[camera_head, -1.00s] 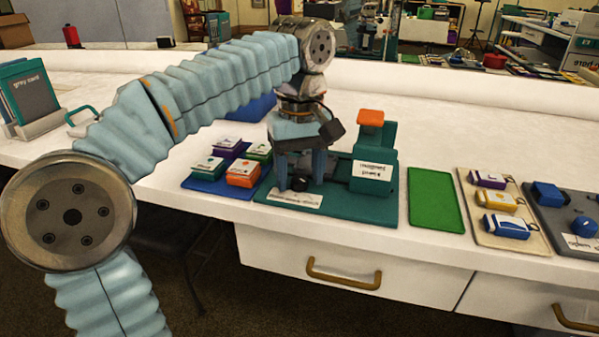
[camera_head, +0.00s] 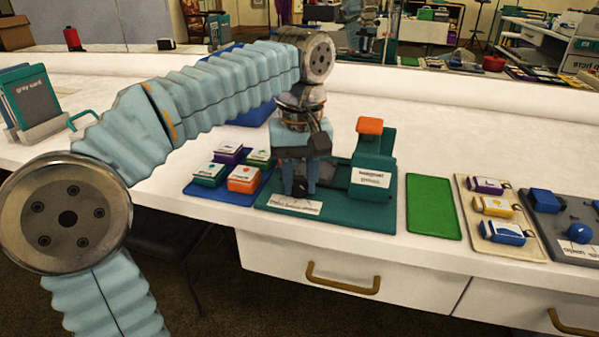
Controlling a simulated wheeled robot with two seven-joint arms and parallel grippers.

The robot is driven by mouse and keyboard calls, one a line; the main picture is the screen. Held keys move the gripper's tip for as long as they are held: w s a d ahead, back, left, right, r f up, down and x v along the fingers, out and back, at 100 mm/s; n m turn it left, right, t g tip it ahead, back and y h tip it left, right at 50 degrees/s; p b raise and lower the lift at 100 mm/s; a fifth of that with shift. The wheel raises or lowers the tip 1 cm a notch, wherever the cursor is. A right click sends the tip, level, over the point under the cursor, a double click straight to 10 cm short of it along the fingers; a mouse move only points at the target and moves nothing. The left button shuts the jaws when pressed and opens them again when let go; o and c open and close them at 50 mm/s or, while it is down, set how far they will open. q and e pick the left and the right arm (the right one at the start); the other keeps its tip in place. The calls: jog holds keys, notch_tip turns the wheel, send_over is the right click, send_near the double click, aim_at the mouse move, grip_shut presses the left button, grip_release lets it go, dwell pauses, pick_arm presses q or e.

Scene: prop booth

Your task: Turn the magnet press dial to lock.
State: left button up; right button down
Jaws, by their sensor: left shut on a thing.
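The magnet press (camera_head: 374,180) is a teal device with an upright block, a white label and an orange top lever (camera_head: 370,126). It stands on a flat teal base (camera_head: 340,212) on the white counter. My left gripper (camera_head: 300,188) points down over the left part of this base. Its blue fingers are shut on a small dark knob (camera_head: 301,188), which looks like the dial and is mostly hidden between them. The dial's markings cannot be read. A white label strip (camera_head: 294,205) lies on the base in front of the fingers. My right gripper is not in view.
A blue tray (camera_head: 207,190) with several small coloured boxes lies left of the press. A bare green mat (camera_head: 433,206) lies to its right, then a beige tray (camera_head: 473,222) with 3 tagged items and a grey tray (camera_head: 552,238) with blue parts.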

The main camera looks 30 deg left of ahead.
aim_at(300, 185)
pick_arm(q)
jog(key=m+p, duration=0.1)
jog(key=m, duration=0.1)
jog(key=shift+r+m+p, duration=0.2)
jog(key=shift+m+p, duration=0.1)
jog(key=shift+m, duration=0.1)
jog(key=shift+m+p, duration=0.45)
jog(key=shift+m, duration=0.35)
jog(key=shift+f+m+p, duration=0.2)
jog(key=shift+m+p, duration=0.85)
jog(key=shift+m, duration=1.55)
jog(key=o, duration=1.1)
jog(key=shift+c, duration=0.2)
jog(key=shift+r, duration=0.1)
notch_tip(300, 185, up, 14)
jog(key=p, duration=0.1)
jog(key=shift+f, duration=0.2)
